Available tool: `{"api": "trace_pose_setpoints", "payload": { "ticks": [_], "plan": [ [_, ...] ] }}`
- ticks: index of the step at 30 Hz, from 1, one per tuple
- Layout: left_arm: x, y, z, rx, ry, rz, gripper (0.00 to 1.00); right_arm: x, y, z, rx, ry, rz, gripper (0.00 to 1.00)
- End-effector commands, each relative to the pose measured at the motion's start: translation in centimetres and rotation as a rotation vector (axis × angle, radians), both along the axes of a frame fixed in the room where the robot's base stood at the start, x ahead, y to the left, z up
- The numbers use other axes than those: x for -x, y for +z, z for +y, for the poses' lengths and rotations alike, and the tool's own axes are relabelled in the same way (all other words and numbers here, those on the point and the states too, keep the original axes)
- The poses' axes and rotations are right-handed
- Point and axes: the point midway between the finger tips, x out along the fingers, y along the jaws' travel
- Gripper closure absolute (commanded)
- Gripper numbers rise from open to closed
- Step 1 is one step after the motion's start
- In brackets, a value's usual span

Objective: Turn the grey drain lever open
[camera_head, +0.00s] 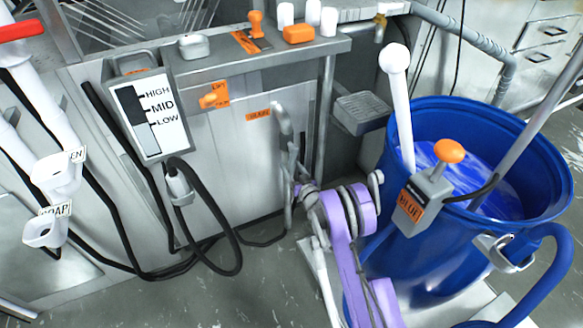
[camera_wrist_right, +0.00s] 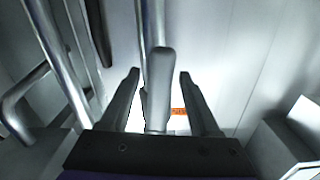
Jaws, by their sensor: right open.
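The grey drain lever (camera_head: 281,118) stands out from the front of the steel cabinet, beside an orange label (camera_head: 258,115). My right gripper (camera_head: 296,163) is at the lower part of the lever, its arm coming up from the bottom of the head view. In the right wrist view the lever (camera_wrist_right: 158,80) stands between the two open fingers of the right gripper (camera_wrist_right: 158,74), with a visible gap to each finger. The lever's lower end is hidden behind the gripper. My left gripper is in neither view.
A blue barrel (camera_head: 430,245) of blue liquid stands right of my arm, with a white-knobbed rod and an orange-knobbed box at it. A HIGH/MID/LOW gauge (camera_head: 150,115) and a looped black hose (camera_head: 237,240) are to the left.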

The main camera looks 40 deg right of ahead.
Motion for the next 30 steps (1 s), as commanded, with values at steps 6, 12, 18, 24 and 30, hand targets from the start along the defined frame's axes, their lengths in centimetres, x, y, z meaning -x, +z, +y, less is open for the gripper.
{"api": "trace_pose_setpoints", "payload": {
  "ticks": [6,12,18,24,30],
  "plan": [
    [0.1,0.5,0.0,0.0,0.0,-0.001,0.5,2.3,0.1,0.5,0.001,-0.001,0.0,0.38],
    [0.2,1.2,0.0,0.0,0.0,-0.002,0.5,6.4,0.1,1.5,0.001,-0.001,0.0,0.38],
    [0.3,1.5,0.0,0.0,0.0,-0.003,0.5,9.4,0.1,2.2,0.0,-0.001,-0.001,0.38],
    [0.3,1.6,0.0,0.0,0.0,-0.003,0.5,10.5,0.0,2.5,0.0,0.0,0.0,0.38],
    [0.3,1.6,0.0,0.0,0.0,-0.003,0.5,10.5,0.0,2.5,0.0,0.0,0.0,0.38]
  ]
}}
